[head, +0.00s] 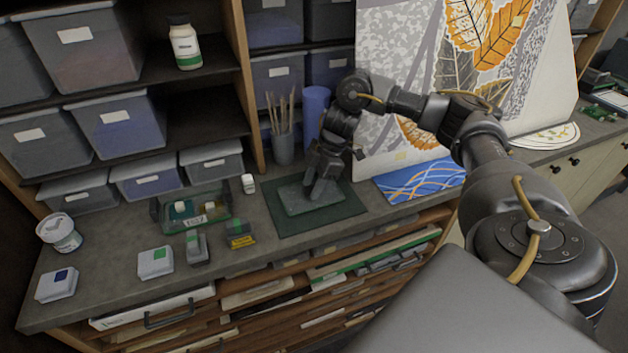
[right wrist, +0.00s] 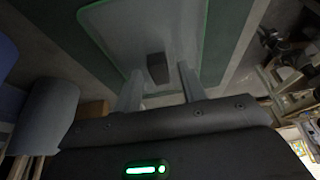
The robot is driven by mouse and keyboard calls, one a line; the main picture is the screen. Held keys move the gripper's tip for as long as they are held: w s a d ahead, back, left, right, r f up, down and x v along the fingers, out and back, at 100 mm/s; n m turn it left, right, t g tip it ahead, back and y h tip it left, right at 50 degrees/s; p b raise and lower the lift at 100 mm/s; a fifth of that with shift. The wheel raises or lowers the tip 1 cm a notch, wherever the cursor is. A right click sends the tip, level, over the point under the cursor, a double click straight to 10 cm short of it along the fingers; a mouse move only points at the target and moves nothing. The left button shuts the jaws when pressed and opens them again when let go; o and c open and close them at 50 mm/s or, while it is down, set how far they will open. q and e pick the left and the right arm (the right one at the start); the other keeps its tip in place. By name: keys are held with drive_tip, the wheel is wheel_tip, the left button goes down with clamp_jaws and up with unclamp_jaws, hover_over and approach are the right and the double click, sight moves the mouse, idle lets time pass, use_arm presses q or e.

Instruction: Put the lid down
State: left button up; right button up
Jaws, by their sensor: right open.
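The lid (head: 297,200) is a flat grey, see-through plate lying on the dark green mat (head: 281,226) on the counter. In the right wrist view the lid (right wrist: 122,33) has a pale green edge and a dark block-shaped knob (right wrist: 157,68). My right gripper (head: 318,194) is over the lid, pointing down. In the right wrist view its open fingers (right wrist: 158,82) are on either side of the knob, with gaps visible. The head view hides part of the lid behind the gripper. My left gripper is in no view.
A clear green-tinted box (head: 191,212) with small bottles stands left of the mat. A small white bottle (head: 248,184), a brush pot (head: 283,148) and a blue cylinder (head: 313,113) stand behind. A blue patterned panel (head: 420,181) lies right of the mat.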

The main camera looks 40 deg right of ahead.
drive_tip(key=shift+d+r, duration=0.15)
drive_tip(key=shift+r, duration=0.4)
drive_tip(key=p+v, duration=0.1)
drive_tip(key=v, duration=1)
drive_tip(key=shift+p, duration=0.35)
drive_tip(key=shift+s, duration=0.15)
